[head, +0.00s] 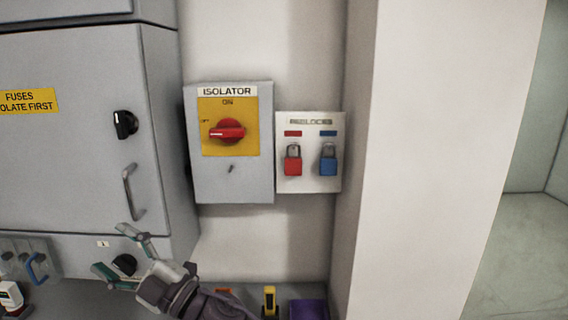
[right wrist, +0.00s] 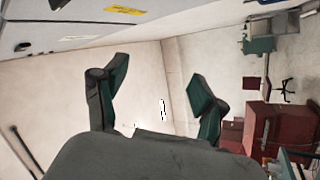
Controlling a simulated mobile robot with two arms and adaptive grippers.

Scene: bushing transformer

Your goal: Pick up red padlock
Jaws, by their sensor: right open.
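The red padlock (head: 293,163) hangs on the left side of the white padlock board (head: 311,182), under a small red label, in the head view. A blue padlock (head: 328,163) hangs to its right. My right gripper (head: 112,251) is open and empty at the lower left of the head view, below and well left of the board. Its two spread fingers also show in the right wrist view (right wrist: 160,95), with nothing between them. The padlocks cannot be made out in the right wrist view. My left gripper is not in view.
The isolator box (head: 234,180) with a red rotary handle (head: 227,131) is left of the board. A grey fuse cabinet (head: 70,150) stands further left. A white wall corner (head: 430,160) juts out at right. A yellow device (head: 269,300) and purple item (head: 308,309) lie below.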

